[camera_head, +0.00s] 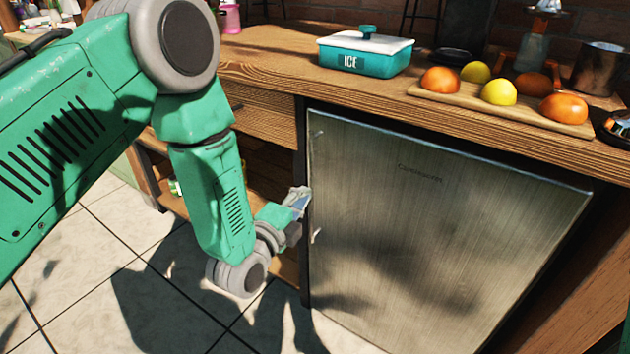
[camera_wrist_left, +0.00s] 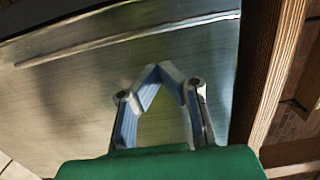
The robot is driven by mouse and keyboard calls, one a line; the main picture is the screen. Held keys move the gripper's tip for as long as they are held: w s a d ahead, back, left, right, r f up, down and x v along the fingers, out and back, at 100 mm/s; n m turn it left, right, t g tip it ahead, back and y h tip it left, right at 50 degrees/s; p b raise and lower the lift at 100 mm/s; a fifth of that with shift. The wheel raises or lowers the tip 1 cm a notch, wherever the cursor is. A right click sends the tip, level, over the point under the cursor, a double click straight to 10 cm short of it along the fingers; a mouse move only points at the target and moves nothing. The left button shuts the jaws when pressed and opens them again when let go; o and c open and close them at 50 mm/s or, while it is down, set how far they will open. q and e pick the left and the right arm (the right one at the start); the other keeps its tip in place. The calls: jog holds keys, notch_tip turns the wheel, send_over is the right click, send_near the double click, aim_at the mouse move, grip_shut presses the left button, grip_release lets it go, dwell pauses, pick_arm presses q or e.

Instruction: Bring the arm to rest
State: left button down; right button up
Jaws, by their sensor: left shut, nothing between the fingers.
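My left arm comes in from the left in the head view, green with grey joints, and bends down in front of the counter. My left gripper (camera_head: 299,198) is at the left edge of the metal fridge door (camera_head: 430,230), close to its handle side. In the left wrist view the gripper (camera_wrist_left: 158,70) has its fingertips together with nothing between them. The fridge door surface (camera_wrist_left: 60,90) fills much of that view behind the fingers. I cannot tell whether the fingers touch the door. The door looks closed. My right gripper is not in view.
A wooden counter (camera_head: 270,62) runs above the fridge. On it stand a teal ice box (camera_head: 365,58), a board (camera_head: 470,97) with oranges and lemons, and a metal pot (camera_head: 598,70). Open shelves lie left of the fridge. The tiled floor (camera_head: 90,270) in front is clear.

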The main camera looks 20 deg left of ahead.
pick_arm(q)
jog(key=s+a+f+n+g+y+p, duration=0.1)
jog(key=s+a+f+n+g+p, duration=0.1)
jog(key=s+f+n+g, duration=0.3)
jog(key=s+a+f+n+g+p, duration=0.2)
jog(key=s, duration=0.5)
jog(key=s+a+f+n+g+y+p, duration=0.1)
jog(key=s+a+f+n+g+p, duration=0.1)
jog(key=s+f+n+g+p, duration=0.3)
jog(key=s+a+n+g, duration=0.1)
jog(key=s+n+g, duration=0.1)
jog(key=s, duration=0.7)
jog(key=s+a+n+g+y, duration=0.1)
jog(key=s+a+n+g, duration=0.1)
jog(key=s+n, duration=0.3)
jog(key=s+g, duration=0.1)
jog(key=s, duration=0.3)
jog(key=shift+a+n+p, duration=0.15)
jog(key=shift+n+p, duration=0.15)
